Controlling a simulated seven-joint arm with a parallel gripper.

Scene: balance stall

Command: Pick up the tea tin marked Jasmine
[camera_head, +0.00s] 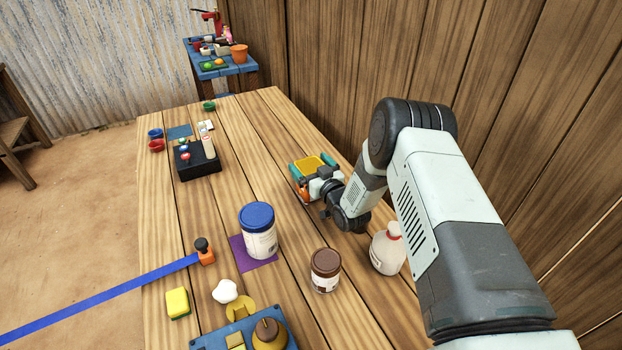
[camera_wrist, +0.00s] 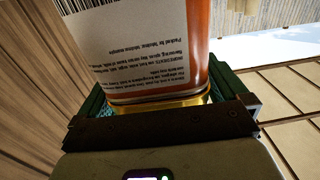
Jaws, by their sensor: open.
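An orange tin (camera_wrist: 195,45) with a gold rim and a white back label fills the middle of the wrist view, very close to my gripper (camera_wrist: 160,112). The label shows a barcode and small print; no name is readable, so I cannot tell whether it is Jasmine. Green parts flank the tin on both sides. In the head view my gripper (camera_head: 318,187) is low over the right side of the table, beside a small orange patch (camera_head: 304,196), probably the tin. The gripper is open; contact with the tin cannot be made out.
A teal-edged yellow item (camera_head: 309,166) lies just beyond my gripper. A blue-lidded jar (camera_head: 259,232), a brown-lidded jar (camera_head: 325,271) and a white bottle (camera_head: 387,250) stand nearer. A black button box (camera_head: 197,161) is farther left. The wooden wall is close on the right.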

